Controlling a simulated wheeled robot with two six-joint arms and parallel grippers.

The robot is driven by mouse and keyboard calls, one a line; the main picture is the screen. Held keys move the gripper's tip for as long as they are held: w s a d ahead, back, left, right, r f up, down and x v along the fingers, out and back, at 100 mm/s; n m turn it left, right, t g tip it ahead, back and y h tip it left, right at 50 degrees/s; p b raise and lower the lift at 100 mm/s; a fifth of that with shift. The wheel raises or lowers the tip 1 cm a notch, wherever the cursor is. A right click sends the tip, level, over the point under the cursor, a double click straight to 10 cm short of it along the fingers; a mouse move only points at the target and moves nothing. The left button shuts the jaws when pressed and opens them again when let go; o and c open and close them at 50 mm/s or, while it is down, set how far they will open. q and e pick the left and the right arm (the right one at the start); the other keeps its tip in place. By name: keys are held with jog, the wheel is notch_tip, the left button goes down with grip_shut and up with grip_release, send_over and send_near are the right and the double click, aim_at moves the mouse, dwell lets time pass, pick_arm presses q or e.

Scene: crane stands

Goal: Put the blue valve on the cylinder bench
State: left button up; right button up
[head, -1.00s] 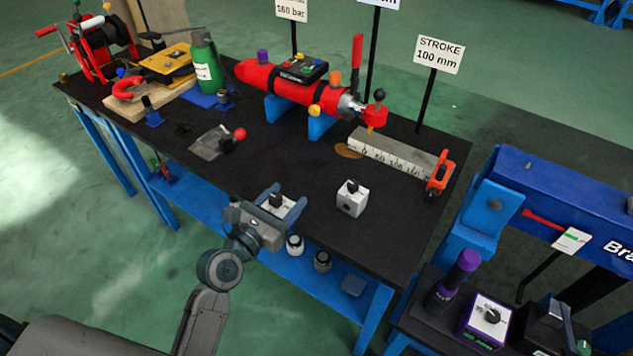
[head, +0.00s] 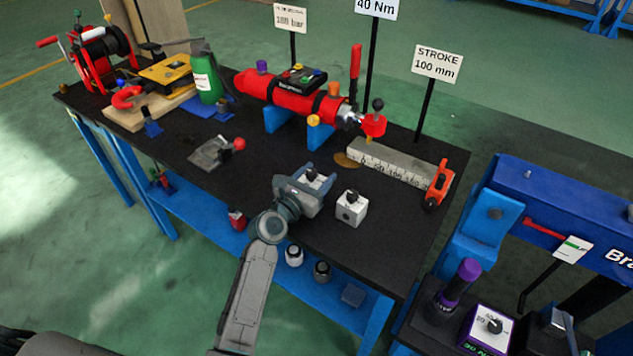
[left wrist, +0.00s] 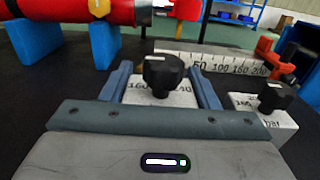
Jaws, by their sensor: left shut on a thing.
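My left gripper (head: 310,184) is shut on a white block with a black knob (head: 312,175), over the front middle of the black-topped cylinder bench (head: 275,160). In the left wrist view the jaws flank this white block (left wrist: 178,97). I cannot tell whether its underside touches the bench. A similar white block with a black knob (head: 351,209) stands just to the right. A small blue-based piece with a dark stem (head: 152,126) stands at the bench's left; I cannot tell whether it is the blue valve. My right gripper is not in view.
A red cylinder (head: 290,100) rests on blue supports behind my gripper. A ruled grey bar (head: 390,160) and orange clamp (head: 437,186) lie at the right. A metal plate with a red ball (head: 215,151) lies left. A blue press frame (head: 560,205) stands beyond the right edge.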

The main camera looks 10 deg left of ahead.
pick_arm(q)
jog(key=shift+f, duration=0.8)
jog(key=o, duration=1.3)
jog(key=shift+f, duration=0.15)
jog(key=shift+c, duration=0.2)
jog(key=o, duration=0.4)
jog(key=shift+c, duration=0.2)
jog(key=shift+s+a, duration=0.15)
jog(key=shift+s, duration=0.15)
jog(key=v, duration=1)
jog(key=shift+s+a+b, duration=0.1)
jog(key=shift+s+b, duration=0.2)
jog(key=shift+s+a, duration=0.15)
jog(key=shift+s, duration=0.2)
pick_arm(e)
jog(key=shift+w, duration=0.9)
